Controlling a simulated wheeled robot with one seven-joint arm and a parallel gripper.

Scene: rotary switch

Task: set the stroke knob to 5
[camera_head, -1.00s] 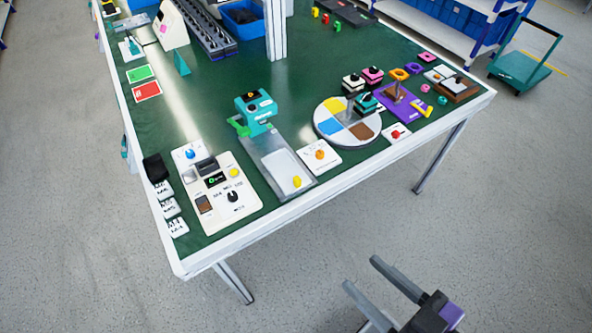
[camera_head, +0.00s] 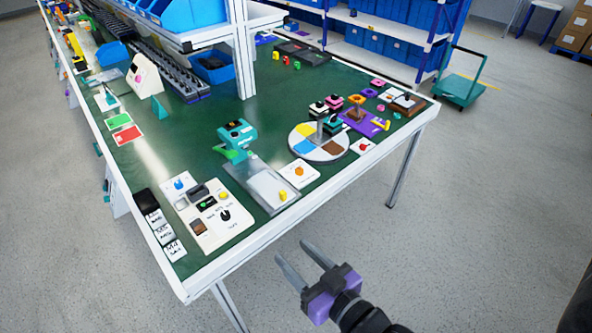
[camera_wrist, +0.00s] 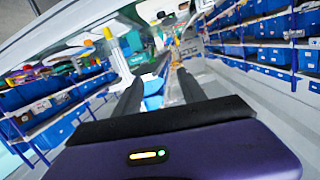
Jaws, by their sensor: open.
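The green-topped bench holds several knobs. A black rotary knob (camera_head: 225,215) sits on a cream panel (camera_head: 232,229) at the near left corner. A blue knob (camera_head: 179,184), an orange knob (camera_head: 299,171) and a red knob (camera_head: 364,147) sit on separate small white plates. The markings are too small to read, so I cannot tell which is the stroke knob. My gripper (camera_head: 292,250) is open and empty, in front of the bench's near edge and apart from everything. Its two fingers also show in the wrist view (camera_wrist: 159,80).
A teal device (camera_head: 237,134) stands behind a grey tray (camera_head: 268,188), right of the cream panel. A round coloured disc (camera_head: 318,143) lies further right. White label blocks (camera_head: 165,233) line the left edge. Blue-bin shelves (camera_head: 385,40) stand behind. The floor before the bench is clear.

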